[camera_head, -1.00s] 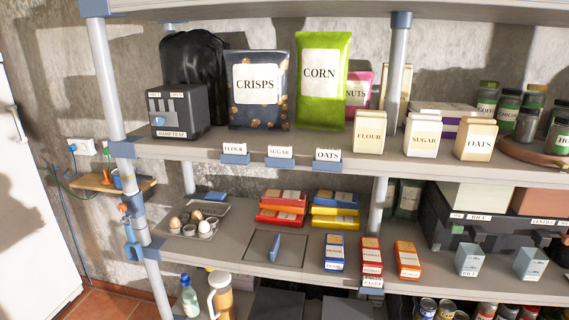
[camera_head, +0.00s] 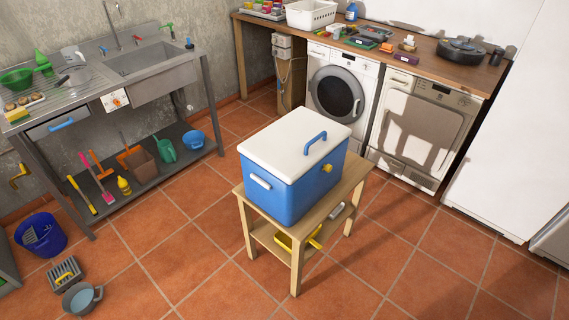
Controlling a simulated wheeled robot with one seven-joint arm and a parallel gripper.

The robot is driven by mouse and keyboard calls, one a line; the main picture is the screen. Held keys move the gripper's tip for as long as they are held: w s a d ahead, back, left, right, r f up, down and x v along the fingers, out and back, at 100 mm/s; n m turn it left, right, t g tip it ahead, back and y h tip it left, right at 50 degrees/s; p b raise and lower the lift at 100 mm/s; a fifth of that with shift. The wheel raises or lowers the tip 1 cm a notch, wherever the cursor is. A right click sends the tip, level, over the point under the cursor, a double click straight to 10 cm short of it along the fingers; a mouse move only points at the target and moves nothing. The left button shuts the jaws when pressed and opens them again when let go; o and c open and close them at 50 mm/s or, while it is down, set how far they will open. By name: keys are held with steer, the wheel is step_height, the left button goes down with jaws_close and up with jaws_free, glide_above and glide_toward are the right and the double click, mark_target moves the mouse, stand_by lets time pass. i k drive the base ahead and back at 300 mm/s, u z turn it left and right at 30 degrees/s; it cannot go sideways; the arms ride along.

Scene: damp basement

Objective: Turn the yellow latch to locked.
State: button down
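A small yellow latch (camera_head: 327,182) sits on the right-hand side of a blue cool box (camera_head: 290,200), below the rim of its white lid. It is too small to tell which way it is turned. The lid (camera_head: 290,143) is shut and has a blue handle (camera_head: 316,141) on top. The box stands on a small wooden table (camera_head: 297,249). My gripper does not show in the view.
Tiled floor (camera_head: 180,255) lies free around the table. A washing machine (camera_head: 340,95) and a second white machine (camera_head: 418,135) stand behind, under a wooden counter (camera_head: 415,62). A metal sink bench (camera_head: 150,85) stands left; a blue bucket (camera_head: 41,236) is on the floor.

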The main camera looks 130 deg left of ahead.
mark_target(328, 168)
steer(key=u, duration=3.95)
steer(key=i, duration=1.65)
